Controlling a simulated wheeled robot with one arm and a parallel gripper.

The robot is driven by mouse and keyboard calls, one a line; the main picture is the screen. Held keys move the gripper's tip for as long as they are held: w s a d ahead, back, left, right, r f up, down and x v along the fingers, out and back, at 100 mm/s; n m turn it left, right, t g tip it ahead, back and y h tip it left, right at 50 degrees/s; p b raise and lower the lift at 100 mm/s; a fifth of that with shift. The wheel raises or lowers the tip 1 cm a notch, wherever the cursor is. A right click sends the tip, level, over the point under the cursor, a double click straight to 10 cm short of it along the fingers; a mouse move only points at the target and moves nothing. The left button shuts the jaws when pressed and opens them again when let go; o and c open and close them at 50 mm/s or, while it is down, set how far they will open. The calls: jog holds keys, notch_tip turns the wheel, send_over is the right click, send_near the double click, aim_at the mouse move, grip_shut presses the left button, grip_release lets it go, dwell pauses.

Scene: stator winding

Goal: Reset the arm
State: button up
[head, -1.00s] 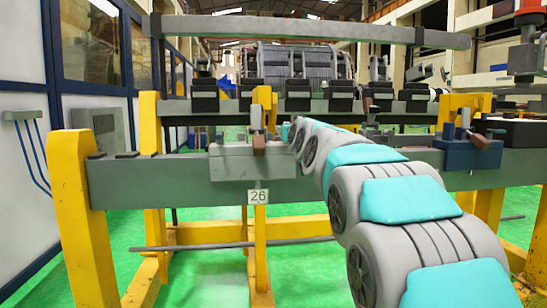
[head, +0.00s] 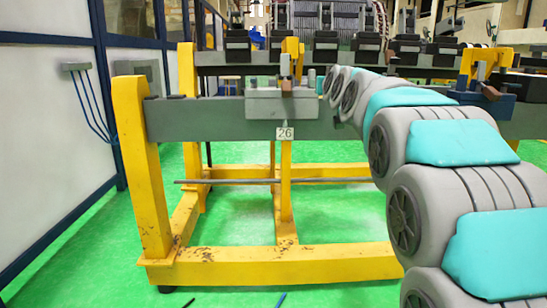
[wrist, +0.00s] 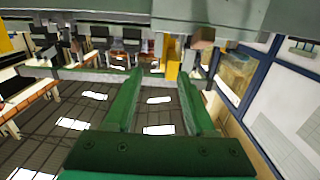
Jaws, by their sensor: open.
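My arm, grey with teal pads, reaches from the lower right of the head view toward the yellow-and-grey stand (head: 190,119). Its far end is small beside the stand's grey clamp block (head: 270,103), and my gripper cannot be made out there. In the wrist view my gripper (wrist: 161,76) shows two green fingers spread apart, with nothing between them. A grey beam (wrist: 200,12) crosses the top of the wrist view, beyond the fingertips.
A second rack with several dark blocks (head: 326,45) stands behind. A white wall with a grey box (head: 76,66) and blue cables is at left. Green floor (head: 235,220) is open under the stand. A blue scrap (head: 281,299) lies at the front.

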jog(key=s+f+g+p, duration=0.5)
jog(key=s+f+g, duration=0.5)
jog(key=s+f, duration=1.2)
jog(key=s+f+g+p, duration=0.1)
jog(key=s+f+g, duration=0.2)
jog(key=s, duration=0.8)
jog(key=s+d+f+g+p, duration=0.1)
jog(key=s+f, duration=0.4)
jog(key=s, duration=0.7)
jog(key=s+f+g+p, duration=0.2)
jog(key=s+f+g, duration=0.2)
jog(key=s, duration=0.7)
jog(key=shift+s+d+g+h, duration=0.3)
jog(key=shift+d+g, duration=0.1)
jog(key=shift+g, duration=0.3)
jog(key=shift+w, duration=0.1)
jog(key=shift+c, duration=0.2)
